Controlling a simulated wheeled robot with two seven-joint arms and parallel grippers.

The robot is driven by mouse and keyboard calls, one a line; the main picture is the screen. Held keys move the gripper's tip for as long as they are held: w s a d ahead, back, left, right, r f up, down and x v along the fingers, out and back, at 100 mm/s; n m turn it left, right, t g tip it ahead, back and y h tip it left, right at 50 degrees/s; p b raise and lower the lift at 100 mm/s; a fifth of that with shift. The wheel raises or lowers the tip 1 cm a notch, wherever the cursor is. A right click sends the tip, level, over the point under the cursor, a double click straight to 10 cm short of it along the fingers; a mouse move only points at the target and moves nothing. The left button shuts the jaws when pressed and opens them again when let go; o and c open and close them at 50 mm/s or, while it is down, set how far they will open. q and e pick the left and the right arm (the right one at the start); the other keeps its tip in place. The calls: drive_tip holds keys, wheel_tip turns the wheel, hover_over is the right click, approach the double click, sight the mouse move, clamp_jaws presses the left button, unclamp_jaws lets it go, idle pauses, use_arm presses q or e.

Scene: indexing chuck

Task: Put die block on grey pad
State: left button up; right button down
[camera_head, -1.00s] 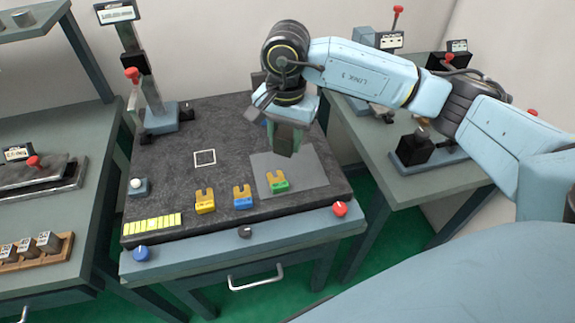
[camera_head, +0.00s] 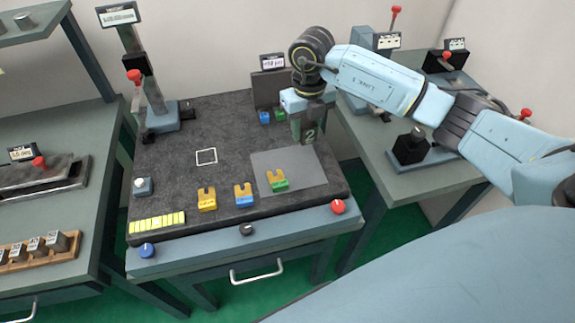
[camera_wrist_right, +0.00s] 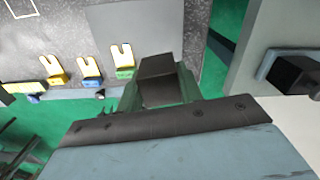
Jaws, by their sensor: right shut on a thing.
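My right gripper (camera_head: 306,112) is shut on a dark grey block, the die block (camera_head: 309,134), above the right back part of the bench mat. A figure 2 shows at the held block in the head view. In the right wrist view the die block (camera_wrist_right: 161,78) juts out between the fingers. The flat grey pad (camera_head: 300,163) lies on the mat, in front of and below the gripper; it also shows in the wrist view (camera_wrist_right: 140,28). I cannot tell the exact height of the block. My left gripper is not in view.
Blue (camera_head: 265,117) and green (camera_head: 280,115) blocks are at the back. The pad's middle is clear.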

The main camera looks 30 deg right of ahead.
sight(305, 164)
drive_tip(key=shift+d+f+m, duration=0.1)
drive_tip(key=shift+d+m, duration=0.15)
drive_tip(key=shift+m, duration=0.55)
wheel_tip(305, 164, down, 10)
drive_tip(key=shift+r, duration=0.1)
drive_tip(key=shift+f, duration=0.2)
drive_tip(key=c, duration=0.9)
unclamp_jaws()
wheel_tip(305, 164, up, 12)
drive_tip(key=shift+r, duration=0.15)
